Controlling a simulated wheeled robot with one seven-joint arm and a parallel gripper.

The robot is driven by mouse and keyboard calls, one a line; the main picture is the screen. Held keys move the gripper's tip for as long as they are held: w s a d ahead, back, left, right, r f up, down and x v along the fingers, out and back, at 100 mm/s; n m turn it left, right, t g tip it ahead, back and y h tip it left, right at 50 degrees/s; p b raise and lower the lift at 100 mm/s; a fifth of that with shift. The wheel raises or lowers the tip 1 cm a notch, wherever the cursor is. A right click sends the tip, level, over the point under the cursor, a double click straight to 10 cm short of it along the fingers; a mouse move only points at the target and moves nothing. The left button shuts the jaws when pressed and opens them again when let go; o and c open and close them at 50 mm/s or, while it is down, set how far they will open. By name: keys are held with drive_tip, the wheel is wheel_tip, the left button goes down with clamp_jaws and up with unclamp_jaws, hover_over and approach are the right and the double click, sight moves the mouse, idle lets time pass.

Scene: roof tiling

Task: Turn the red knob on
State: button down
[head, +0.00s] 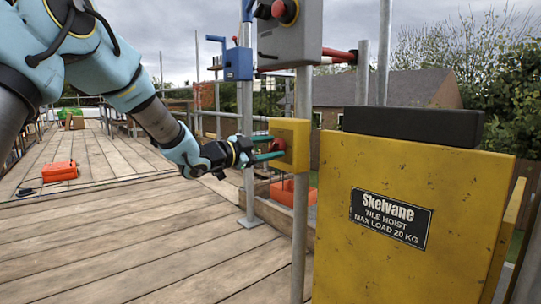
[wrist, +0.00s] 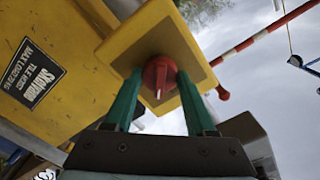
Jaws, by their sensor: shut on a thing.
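The red knob (head: 278,146) sits on the face of a small yellow box (head: 295,132) fixed to a grey upright pole. In the wrist view the knob (wrist: 158,73) is round with a raised grip bearing a pale line, in the middle of the yellow box's face (wrist: 150,38). My gripper (head: 270,147) reaches it from the left with its green fingers level. In the wrist view one finger lies on each side of the knob, and the jaws are shut on it. Part of the knob is hidden by the fingers in the head view.
A yellow hoist cabinet (head: 415,235) labelled Skelvane stands close on the right. A grey box (head: 290,38) with another red knob (head: 285,11) is above. A blue bracket (head: 238,64) is on a pole behind. An orange case (head: 60,171) lies on the open plank deck (head: 130,240).

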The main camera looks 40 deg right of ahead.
drive_tip(key=m+b, duration=0.1)
drive_tip(key=m, duration=0.1)
drive_tip(key=m+b, duration=0.4)
drive_tip(key=shift+f, duration=0.25)
drive_tip(key=shift+r+m+b, duration=0.15)
drive_tip(key=shift+m+b, duration=1.15)
drive_tip(key=shift+m, duration=0.4)
drive_tip(key=shift+c, duration=1.1)
unclamp_jaws()
drive_tip(key=shift+r, duration=0.1)
drive_tip(key=shift+a, duration=0.1)
drive_tip(key=a+p, duration=0.3)
drive_tip(key=a, duration=0.7)
drive_tip(key=shift+w+a, duration=0.25)
drive_tip(key=shift+a, duration=0.05)
